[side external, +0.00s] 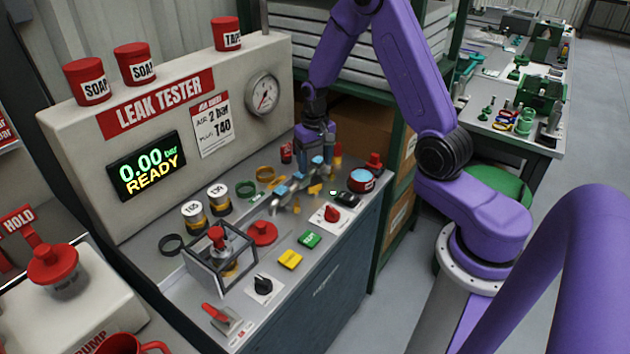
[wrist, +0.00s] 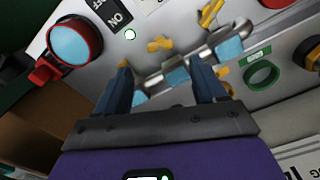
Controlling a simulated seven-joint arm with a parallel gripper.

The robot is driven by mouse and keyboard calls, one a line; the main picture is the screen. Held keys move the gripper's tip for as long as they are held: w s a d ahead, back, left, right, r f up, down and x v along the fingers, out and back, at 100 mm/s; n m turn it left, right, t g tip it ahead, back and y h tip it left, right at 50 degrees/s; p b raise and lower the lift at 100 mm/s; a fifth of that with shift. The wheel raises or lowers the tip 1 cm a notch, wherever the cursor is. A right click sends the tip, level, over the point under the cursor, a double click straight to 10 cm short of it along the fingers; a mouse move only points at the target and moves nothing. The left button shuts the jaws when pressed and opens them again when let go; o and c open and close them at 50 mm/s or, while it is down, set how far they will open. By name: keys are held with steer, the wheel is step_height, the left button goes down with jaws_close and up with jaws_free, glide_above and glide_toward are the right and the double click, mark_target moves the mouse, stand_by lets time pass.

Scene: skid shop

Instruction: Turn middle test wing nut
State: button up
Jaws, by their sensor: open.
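A metal pipe assembly with light-blue blocks (side external: 290,185) lies on the grey bench top, with small yellow wing nuts along it. In the wrist view, the pipe (wrist: 205,58) runs diagonally past my fingertips. One yellow wing nut (wrist: 160,44) shows just beyond the fingers, another (wrist: 210,12) at the top, and a yellow piece (wrist: 222,75) beside the right finger. I cannot tell for sure which is the middle one. In the side view my gripper (side external: 317,150) is over the pipe's far end.
A round blue-topped red part (side external: 362,180) stands right of the pipe. A red knob (side external: 332,213), green button (side external: 309,240) and yellow button (side external: 290,260) lie in front. A green ring (side external: 246,189) and a clear guard box (side external: 219,258) are to the left. The tester panel (side external: 62,128) rises behind.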

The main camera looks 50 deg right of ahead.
mark_target(315, 185)
step_height(315, 185, down, 7)
steer(key=shift+f, duration=0.15)
stand_by(0.4)
